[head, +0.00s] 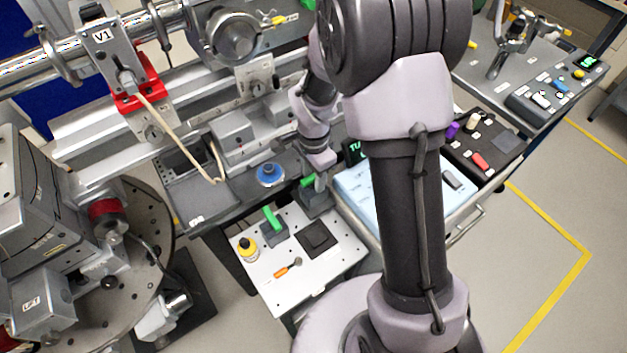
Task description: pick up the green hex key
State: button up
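A green handle-like piece (272,217) stands slightly tilted in a small dark block on the white perforated board (262,293). A second, smaller green piece (307,181) shows right beside my gripper (319,184), above another dark block (312,204). I cannot tell for sure which green piece is the hex key; both are small here. My gripper points down at the back right of the board. Its fingertips are small and partly merged with the block and the green piece, so its opening and any contact are unclear.
On the board are a yellow-and-black bottle (248,249), an orange screwdriver (288,268) and a black square pad (316,237). A blue round item (270,174) sits on the dark bench behind. A light-blue topped cart (357,190) stands to the right, partly behind my arm.

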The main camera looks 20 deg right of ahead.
grip_shut()
dwell(1.3)
